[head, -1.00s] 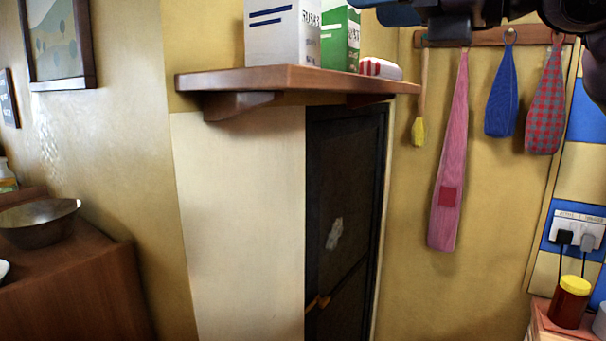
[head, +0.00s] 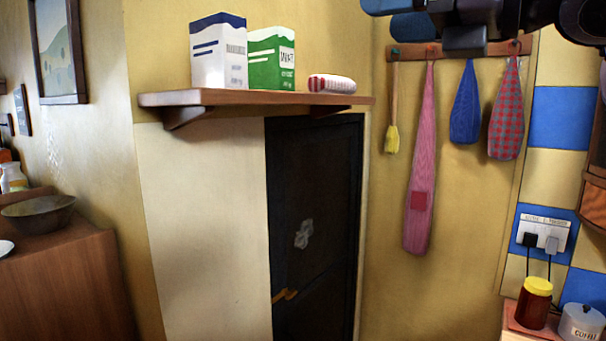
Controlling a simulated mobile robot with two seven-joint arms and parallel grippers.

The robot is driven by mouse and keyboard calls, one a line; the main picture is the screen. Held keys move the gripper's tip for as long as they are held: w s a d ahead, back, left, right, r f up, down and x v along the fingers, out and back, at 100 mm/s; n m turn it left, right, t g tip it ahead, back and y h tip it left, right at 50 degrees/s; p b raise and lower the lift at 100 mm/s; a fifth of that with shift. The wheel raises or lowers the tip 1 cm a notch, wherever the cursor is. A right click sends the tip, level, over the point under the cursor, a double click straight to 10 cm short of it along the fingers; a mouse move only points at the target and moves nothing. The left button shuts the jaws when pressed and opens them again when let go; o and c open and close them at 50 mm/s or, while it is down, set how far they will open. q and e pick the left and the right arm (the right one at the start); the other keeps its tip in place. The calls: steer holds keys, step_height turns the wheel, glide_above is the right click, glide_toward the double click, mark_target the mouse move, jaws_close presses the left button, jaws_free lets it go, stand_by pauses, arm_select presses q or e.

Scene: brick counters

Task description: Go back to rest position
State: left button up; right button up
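One dark arm of mine with blue parts at its end comes in from the upper right of the head view, raised high in front of the hook rail. I take it as my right arm, and its gripper (head: 396,16) is at the top edge, partly cut off. I cannot tell whether its fingers are open or shut, and no held object shows. My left gripper is not in view.
A wall shelf (head: 255,99) holds a white box (head: 217,55), a green box (head: 272,60) and a striped cloth roll (head: 331,84). A pink cloth (head: 420,165) hangs right. A brown cabinet (head: 60,285) bears a bowl (head: 38,215); a jar (head: 534,303) stands lower right.

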step_height(320, 180, up, 4)
steer(key=w+m+t+y, duration=0.2)
steer(key=m, duration=0.8)
steer(key=w+d+f+m+t, duration=0.2)
steer(key=w+f+m+t, duration=0.1)
steer(key=w+f+m, duration=0.5)
steer(key=w+d+f+m+t+h, duration=0.1)
steer(key=w+d+f+m+h, duration=0.3)
steer(key=f, duration=0.6)
steer(key=w+d+f+m+t+h, duration=0.1)
steer(key=f+m, duration=0.6)
steer(key=f, duration=0.4)
steer(key=w+d+f+m+t+h, duration=0.1)
steer(key=w+d+f+m+h, duration=0.3)
steer(key=f, duration=0.6)
steer(key=s+d+f+m+g+h, duration=0.1)
steer(key=s+f+m+h, duration=0.15)
steer(key=f, duration=0.55)
steer(key=s+d+f+m+h+b, duration=0.15)
steer(key=s+f, duration=0.25)
steer(key=f, duration=0.5)
steer(key=s+d+f+m+g+h+p, duration=0.1)
steer(key=s+f+m, duration=0.25)
steer(key=f, duration=0.45)
steer(key=s+d+f+m+g+h, duration=0.2)
steer(key=s+f+m+g, duration=0.2)
steer(key=s+f, duration=1.5)
steer(key=shift+s+d+f+g+h+b, duration=0.2)
steer(key=shift+s+d+g+h+b, duration=0.25)
steer(key=shift+s, duration=0.75)
